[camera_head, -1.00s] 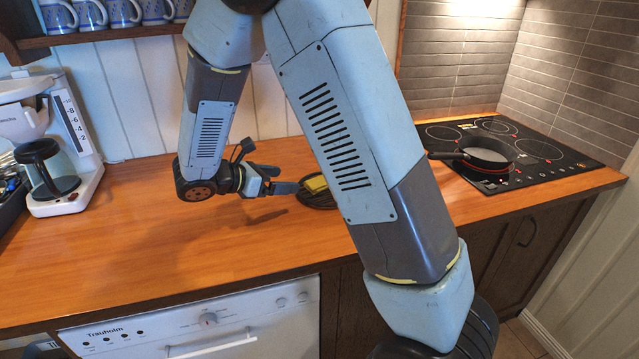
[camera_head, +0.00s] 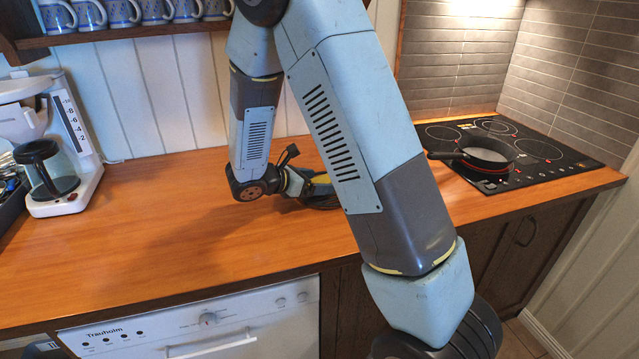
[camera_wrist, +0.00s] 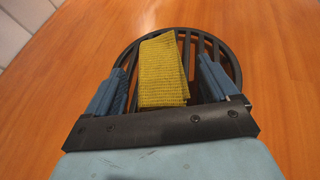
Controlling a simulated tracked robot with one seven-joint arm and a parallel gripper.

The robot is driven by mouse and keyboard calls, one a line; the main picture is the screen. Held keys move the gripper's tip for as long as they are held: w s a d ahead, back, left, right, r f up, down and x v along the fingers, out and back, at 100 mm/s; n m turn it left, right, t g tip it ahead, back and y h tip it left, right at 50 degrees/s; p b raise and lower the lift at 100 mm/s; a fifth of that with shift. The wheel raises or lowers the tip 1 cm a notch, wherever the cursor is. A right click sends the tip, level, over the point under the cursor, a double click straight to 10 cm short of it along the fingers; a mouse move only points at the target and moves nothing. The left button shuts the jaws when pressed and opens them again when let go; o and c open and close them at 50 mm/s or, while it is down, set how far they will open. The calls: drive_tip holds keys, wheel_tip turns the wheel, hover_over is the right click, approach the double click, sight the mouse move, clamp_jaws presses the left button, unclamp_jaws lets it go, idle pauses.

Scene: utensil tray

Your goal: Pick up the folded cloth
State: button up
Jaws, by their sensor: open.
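The folded cloth (camera_wrist: 163,72) is yellow with a woven texture and lies on a round black slatted rack (camera_wrist: 232,62) in the wrist view. My gripper (camera_wrist: 164,80) is open, with one blue finger on each side of the cloth and a visible gap on both sides. I cannot tell how far above the rack the fingertips are. In the head view, a small yellow part of the cloth (camera_head: 321,179) and the rack (camera_head: 320,203) show beside my gripper; my arm hides the rest.
The wooden counter (camera_head: 150,240) is clear in front and to the left. A coffee maker (camera_head: 62,165) stands at the left. A pan (camera_head: 485,153) sits on the black hob (camera_head: 560,165) at the right. Mugs (camera_head: 120,12) line a shelf above.

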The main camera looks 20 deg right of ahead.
drive_tip(key=shift+d+f, duration=0.2)
drive_tip(key=shift+d, duration=0.2)
drive_tip(key=shift+c, duration=0.4)
drive_tip(key=c, duration=0.6)
drive_tip(key=shift+a, duration=0.1)
drive_tip(key=c, duration=0.3)
drive_tip(key=shift+c, duration=0.3)
